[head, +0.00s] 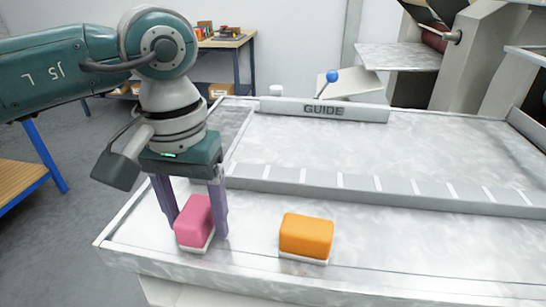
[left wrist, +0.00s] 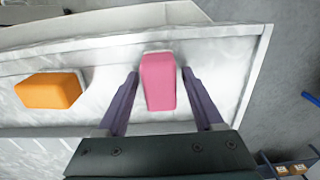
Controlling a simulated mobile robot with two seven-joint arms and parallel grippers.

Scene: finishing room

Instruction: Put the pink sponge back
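The pink sponge (head: 195,222) has a pale underside and sits on the metal table near its front left corner. My left gripper (head: 198,230) points down over it with one purple finger on each side. In the left wrist view the pink sponge (left wrist: 158,80) lies between the fingertips of my left gripper (left wrist: 160,74), with a narrow gap at both sides, so the gripper is open around it. An orange sponge (head: 306,236) lies apart to the right; it also shows in the left wrist view (left wrist: 50,90). My right gripper is not in view.
The metal table (head: 400,240) has a slotted rail (head: 390,190) behind the sponges and a bar marked GUIDE (head: 325,110) further back. The surface right of the orange sponge is clear. A workbench (head: 228,41) stands at the back left.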

